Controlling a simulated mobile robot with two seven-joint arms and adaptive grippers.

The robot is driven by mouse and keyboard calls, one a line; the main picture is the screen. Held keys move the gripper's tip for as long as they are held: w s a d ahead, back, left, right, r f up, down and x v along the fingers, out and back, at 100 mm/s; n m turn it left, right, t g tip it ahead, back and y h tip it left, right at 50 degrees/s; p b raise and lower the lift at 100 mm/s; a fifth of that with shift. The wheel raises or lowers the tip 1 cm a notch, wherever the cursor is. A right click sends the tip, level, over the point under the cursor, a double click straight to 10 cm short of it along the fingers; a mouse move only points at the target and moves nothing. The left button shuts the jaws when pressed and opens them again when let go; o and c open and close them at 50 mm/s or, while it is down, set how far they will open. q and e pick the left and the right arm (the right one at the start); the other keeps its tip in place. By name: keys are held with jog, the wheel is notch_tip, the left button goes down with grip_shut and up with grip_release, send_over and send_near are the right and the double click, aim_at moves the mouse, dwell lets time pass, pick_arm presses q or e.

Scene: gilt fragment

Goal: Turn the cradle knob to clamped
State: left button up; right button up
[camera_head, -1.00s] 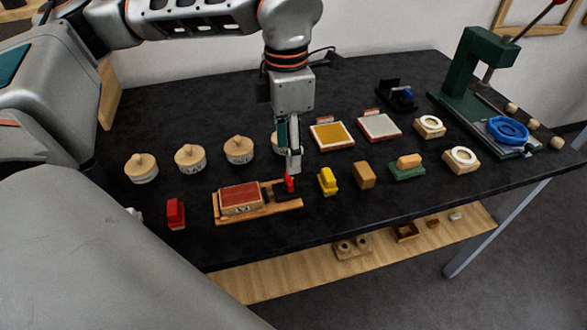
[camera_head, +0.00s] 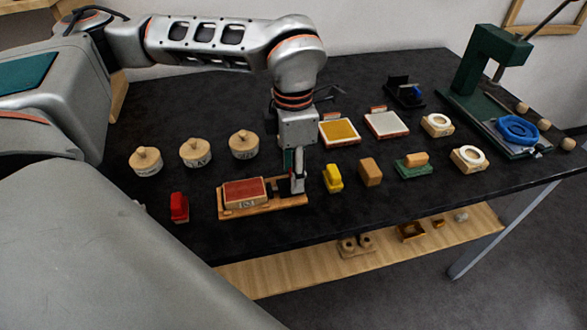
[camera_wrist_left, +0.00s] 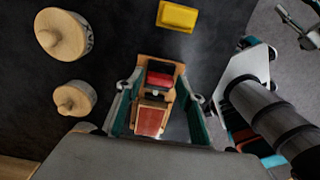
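The cradle (camera_head: 262,208) is a wooden base on the black table, with a red-topped block (camera_head: 244,191) on its left part. My left gripper (camera_head: 298,184) points down over the cradle's right end and hides the knob in the head view. In the left wrist view a red part, apparently the knob (camera_wrist_left: 160,80), lies between the spread green-padded fingers of my left gripper (camera_wrist_left: 160,98). The fingers look apart from it. The knob's setting cannot be read. A grey metal part at the wrist view's top right may be my right gripper (camera_wrist_left: 300,25); its state is unclear.
A yellow block (camera_head: 333,178) and a brown block (camera_head: 370,172) stand right of the cradle. A red block (camera_head: 179,207) stands to its left. Round lidded jars (camera_head: 196,152) stand behind. A green press (camera_head: 490,75) stands at the far right.

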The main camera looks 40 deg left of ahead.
pick_arm(q)
jog(key=c, duration=0.6)
